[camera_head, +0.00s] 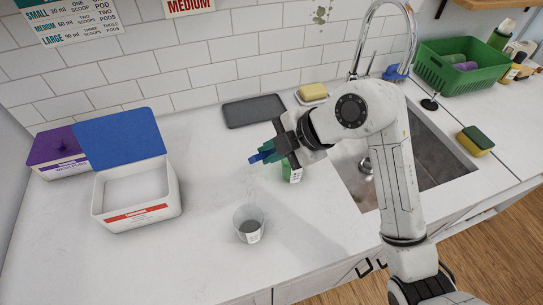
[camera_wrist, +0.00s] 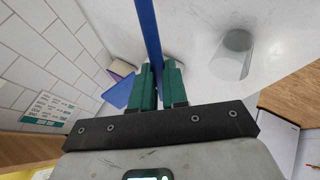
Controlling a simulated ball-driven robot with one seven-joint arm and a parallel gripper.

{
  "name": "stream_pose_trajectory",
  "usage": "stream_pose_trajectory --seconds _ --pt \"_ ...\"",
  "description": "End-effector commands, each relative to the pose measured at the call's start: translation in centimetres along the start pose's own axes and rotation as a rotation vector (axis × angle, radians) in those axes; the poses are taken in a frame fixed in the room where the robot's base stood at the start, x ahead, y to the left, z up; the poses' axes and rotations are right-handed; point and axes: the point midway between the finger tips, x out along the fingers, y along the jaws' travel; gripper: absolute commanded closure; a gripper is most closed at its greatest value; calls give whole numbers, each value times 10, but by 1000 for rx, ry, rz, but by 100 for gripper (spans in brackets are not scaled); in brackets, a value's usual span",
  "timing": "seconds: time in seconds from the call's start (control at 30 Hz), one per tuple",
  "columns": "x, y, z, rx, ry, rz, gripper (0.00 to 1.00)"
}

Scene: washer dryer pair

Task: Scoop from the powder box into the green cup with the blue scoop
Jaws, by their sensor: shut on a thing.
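The powder box (camera_head: 140,213) is white with a red label and stands at the left of the counter with its blue lid (camera_head: 118,138) up; its inside looks pale. My gripper (camera_head: 272,152) is shut on the blue scoop (camera_head: 258,156), above the counter and right of the box. The scoop's long blue part also shows between the green finger pads in the wrist view (camera_wrist: 149,40). A clear greyish cup (camera_head: 249,224) with a small label stands below and left of my gripper.
A purple-topped box (camera_head: 62,150) stands behind the powder box. A dark tray (camera_head: 253,111) and a yellow block (camera_head: 313,92) lie near the wall. The sink (camera_head: 430,150) is at right. A green basket (camera_head: 459,66) is at back right. The counter between box and cup is clear.

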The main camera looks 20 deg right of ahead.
Motion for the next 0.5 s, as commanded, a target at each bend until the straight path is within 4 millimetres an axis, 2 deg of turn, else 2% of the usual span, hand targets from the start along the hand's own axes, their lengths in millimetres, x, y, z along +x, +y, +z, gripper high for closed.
stream_pose_trajectory --seconds 0.03,0.5 --pt "5 -5 2 2 2 34 100" --pt "7 -12 2 0 1 329 100"
